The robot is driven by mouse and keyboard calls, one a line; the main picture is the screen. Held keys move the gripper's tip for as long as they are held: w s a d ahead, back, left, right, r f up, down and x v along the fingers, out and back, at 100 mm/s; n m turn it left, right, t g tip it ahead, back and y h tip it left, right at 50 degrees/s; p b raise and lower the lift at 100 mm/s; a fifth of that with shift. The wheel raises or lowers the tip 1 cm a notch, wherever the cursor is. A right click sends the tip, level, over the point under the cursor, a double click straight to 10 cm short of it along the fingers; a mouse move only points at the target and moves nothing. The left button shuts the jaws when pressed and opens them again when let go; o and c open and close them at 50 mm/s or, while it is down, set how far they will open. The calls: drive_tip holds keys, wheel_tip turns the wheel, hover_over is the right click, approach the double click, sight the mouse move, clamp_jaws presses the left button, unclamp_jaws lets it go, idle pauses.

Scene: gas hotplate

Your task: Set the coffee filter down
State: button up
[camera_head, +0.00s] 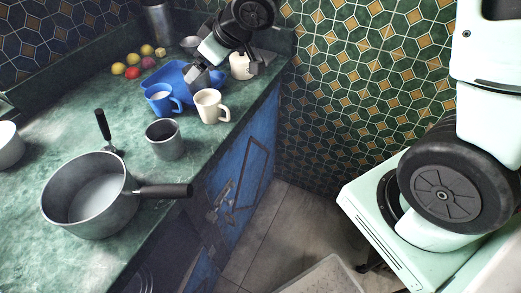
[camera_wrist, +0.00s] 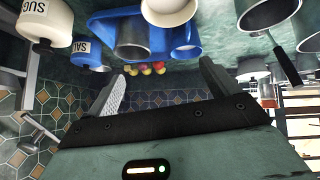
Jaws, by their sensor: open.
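I cannot clearly pick out the coffee filter. A grey open cylinder (camera_wrist: 130,38) shows by the blue tray, ahead of my gripper in the wrist view; I cannot tell whether it is the filter. My gripper (camera_head: 207,82) is open over the right end of the blue tray (camera_head: 167,72) on the counter. In the upside-down wrist view its fingers (camera_wrist: 162,85) are wide apart with nothing between the tips. A blue mug (camera_head: 160,99) and a cream mug (camera_head: 210,106) stand upright just in front. My arm and gripper hide part of the tray.
A grey cup (camera_head: 164,140) and a large pot (camera_head: 92,195) stand nearer on the green counter (camera_head: 40,135). Fruit (camera_head: 133,72) lies left of the tray. Clear counter lies left of the mugs.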

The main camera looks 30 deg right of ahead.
drive_tip(key=s+a+g+h, duration=0.1)
drive_tip(key=s+g, duration=0.2)
drive_tip(key=s, duration=1.2)
drive_tip(key=s+a+g+h, duration=0.1)
drive_tip(key=s+g, duration=0.3)
drive_tip(key=s, duration=1.1)
drive_tip(key=shift+a+g+h, duration=0.3)
drive_tip(key=shift+h, duration=0.5)
drive_tip(key=shift+r+p, duration=0.7)
